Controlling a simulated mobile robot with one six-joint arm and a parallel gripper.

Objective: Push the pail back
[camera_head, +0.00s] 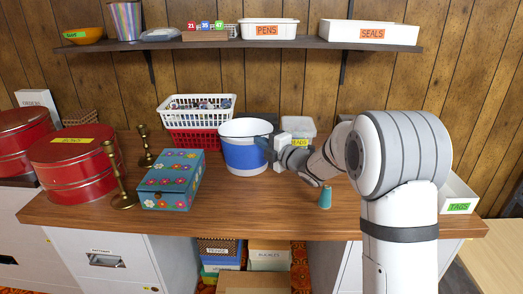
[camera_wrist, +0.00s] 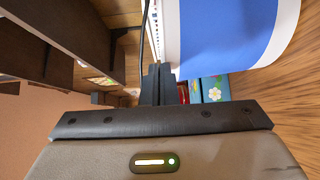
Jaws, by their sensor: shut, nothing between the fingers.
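The pail (camera_head: 245,156) is white with a broad blue band and stands upright on the wooden worktop. My gripper (camera_head: 264,145) is at the pail's right front side, with its dark fingers overlapping the pail's edge in the head view. In the wrist view the pail (camera_wrist: 222,35) fills the upper right, and my shut, empty fingers (camera_wrist: 157,82) lie right along its edge. I cannot tell whether they touch it.
White and red baskets (camera_head: 196,117) stand behind the pail, with a clear BEADS tub (camera_head: 299,127) at its right. A flowered teal box (camera_head: 170,181) is at its left. A teal thread cone (camera_head: 325,198) stands near the front. A shelf (camera_head: 270,43) hangs above.

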